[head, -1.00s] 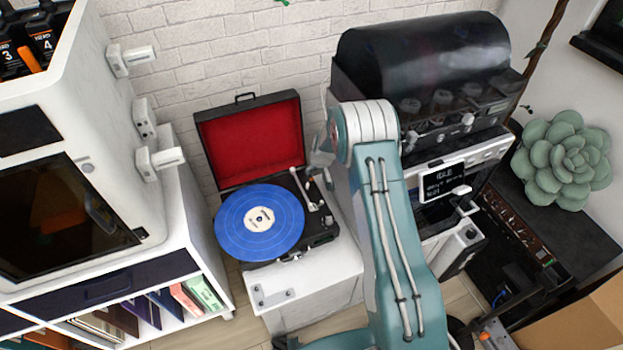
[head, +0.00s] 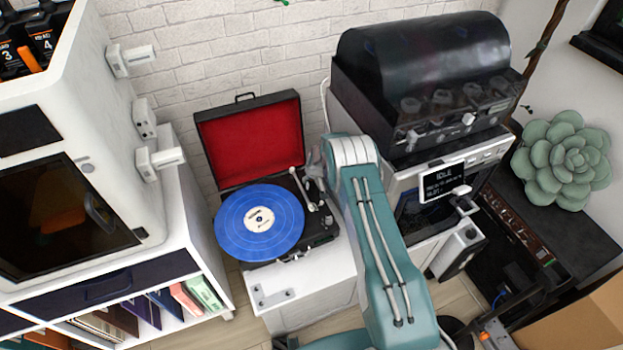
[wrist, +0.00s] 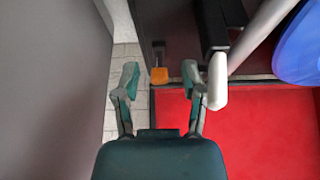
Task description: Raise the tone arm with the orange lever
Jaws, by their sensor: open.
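The open record player (head: 230,180) has a red-lined lid and a blue record (head: 260,222). Its pale tone arm (head: 301,188) lies to the right of the record. In the wrist view, the silver tone arm (wrist: 266,30) runs at a slant beside the record's edge, with a white end piece near my right finger. The small orange lever (wrist: 159,75) appears between my fingertips, close to the lid's edge. My gripper (wrist: 160,80) is open and empty, with one finger on either side of the lever in the picture. I cannot tell the remaining depth. In the head view the lever is not discernible.
A white cabinet (head: 190,255) stands left of the player. A machine with a dark rounded cover (head: 425,55) stands to the right, close to my arm. A brick wall (head: 240,50) is behind.

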